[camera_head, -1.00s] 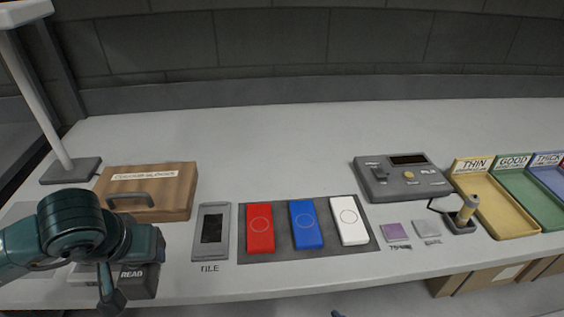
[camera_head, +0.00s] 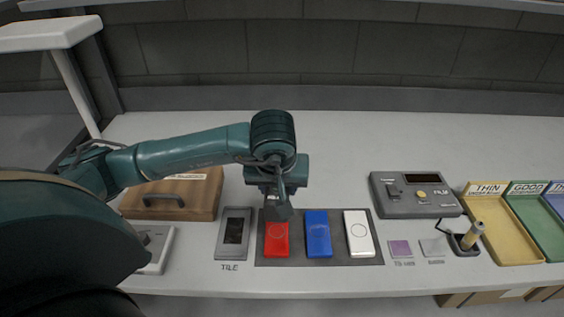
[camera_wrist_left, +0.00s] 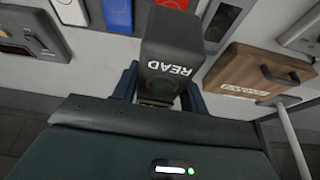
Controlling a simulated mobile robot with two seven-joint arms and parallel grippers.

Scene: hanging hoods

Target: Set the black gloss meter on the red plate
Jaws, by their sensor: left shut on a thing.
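My left gripper (camera_head: 278,188) is shut on the black gloss meter (camera_head: 278,207), a dark block marked READ. In the head view the meter overlaps the far end of the red plate (camera_head: 277,242); I cannot tell whether it touches. In the left wrist view the gripper (camera_wrist_left: 158,92) holds the meter (camera_wrist_left: 172,50), and the red plate (camera_wrist_left: 117,14) shows beside it. The red plate lies on a dark mat (camera_head: 338,250) with the blue plate (camera_head: 318,238) and white plate (camera_head: 359,236). My right gripper is out of view.
A grey tile holder (camera_head: 233,233) lies left of the mat, and a wooden case (camera_head: 172,195) stands behind it. A white stand (camera_head: 157,252) is partly hidden by my arm. A grey film gauge (camera_head: 415,194) sits behind right. The table's back middle is clear.

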